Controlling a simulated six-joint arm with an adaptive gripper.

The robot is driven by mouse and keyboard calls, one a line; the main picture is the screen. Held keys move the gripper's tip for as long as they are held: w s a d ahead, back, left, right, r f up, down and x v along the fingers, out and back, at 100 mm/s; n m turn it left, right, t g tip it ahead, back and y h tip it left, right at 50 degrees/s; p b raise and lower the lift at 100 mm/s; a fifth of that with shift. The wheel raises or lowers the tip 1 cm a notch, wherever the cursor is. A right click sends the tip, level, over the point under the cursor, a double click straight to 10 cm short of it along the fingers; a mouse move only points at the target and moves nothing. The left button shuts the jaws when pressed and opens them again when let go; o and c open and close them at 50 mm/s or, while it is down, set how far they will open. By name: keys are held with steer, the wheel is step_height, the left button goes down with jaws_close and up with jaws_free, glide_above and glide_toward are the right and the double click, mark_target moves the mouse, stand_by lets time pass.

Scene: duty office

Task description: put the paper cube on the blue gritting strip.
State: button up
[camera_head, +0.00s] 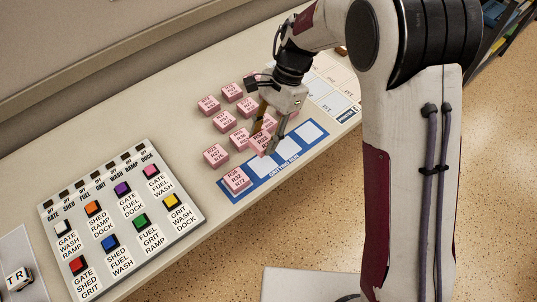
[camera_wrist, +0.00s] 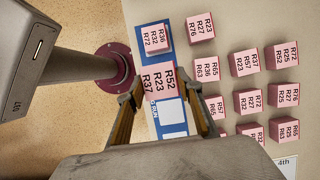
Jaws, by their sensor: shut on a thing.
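My gripper (camera_head: 266,140) is shut on a pink paper cube (camera_head: 261,144) at the near side of the cube group. In the wrist view that cube (camera_wrist: 160,77) shows R52, R23 and R37 and sits between the fingertips (camera_wrist: 161,94). It looks larger than the others there, over part of the blue gritting strip (camera_head: 273,160). Whether it touches the strip I cannot tell. Another pink cube (camera_head: 236,180), marked R36, R32, R72, rests on the strip's left end square. The strip's other visible white squares look bare.
Several loose pink cubes (camera_head: 215,155) stand on the table just behind the strip. A board with coloured buttons (camera_head: 120,215) lies at the left. A white chart (camera_head: 335,85) lies beyond my gripper. The table's front edge runs close along the strip.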

steer(key=shift+f, duration=2.5)
steer(key=shift+f, duration=0.15)
steer(key=shift+f, duration=1.75)
steer(key=shift+f, duration=0.1)
steer(key=o, duration=1.2)
steer(key=v, duration=1.2)
